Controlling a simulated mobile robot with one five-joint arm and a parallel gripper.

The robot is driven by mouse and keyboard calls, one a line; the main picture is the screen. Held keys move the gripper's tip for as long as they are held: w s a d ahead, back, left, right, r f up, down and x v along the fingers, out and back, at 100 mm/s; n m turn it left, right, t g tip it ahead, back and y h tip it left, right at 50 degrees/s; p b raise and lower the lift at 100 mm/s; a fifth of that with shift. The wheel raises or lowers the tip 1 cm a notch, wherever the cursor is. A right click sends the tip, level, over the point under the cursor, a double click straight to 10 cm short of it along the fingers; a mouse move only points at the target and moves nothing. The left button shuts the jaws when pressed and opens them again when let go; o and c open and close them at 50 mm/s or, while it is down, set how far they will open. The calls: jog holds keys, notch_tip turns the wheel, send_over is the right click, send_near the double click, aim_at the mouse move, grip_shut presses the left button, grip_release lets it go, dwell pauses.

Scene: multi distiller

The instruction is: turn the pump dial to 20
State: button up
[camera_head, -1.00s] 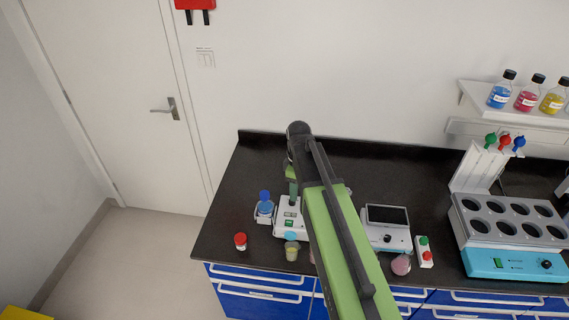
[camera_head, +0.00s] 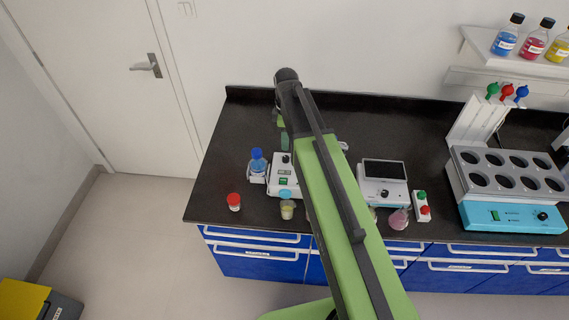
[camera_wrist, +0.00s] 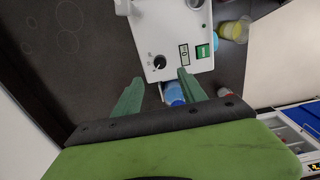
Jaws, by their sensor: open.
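The pump is a white box (camera_head: 287,189) left of the middle of the bench in the head view, partly hidden by my arm. In the wrist view its white top (camera_wrist: 150,28) carries a dark round dial (camera_wrist: 159,61), a small display (camera_wrist: 184,55) that seems to read 0, and a green switch (camera_wrist: 203,50). My gripper (camera_wrist: 159,78) is open and empty, its green fingers on either side of the line to the dial and apart from it. In the head view the green fingers (camera_head: 285,141) show over the back of the pump.
A white device with a dark screen (camera_head: 384,172) and a pink flask (camera_head: 399,219) are right of my arm.

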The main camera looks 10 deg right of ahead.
aim_at(286, 157)
notch_tip(286, 157, down, 10)
jog(key=b, duration=0.8)
jog(key=shift+r, duration=0.2)
jog(key=shift+w, duration=0.1)
grip_shut()
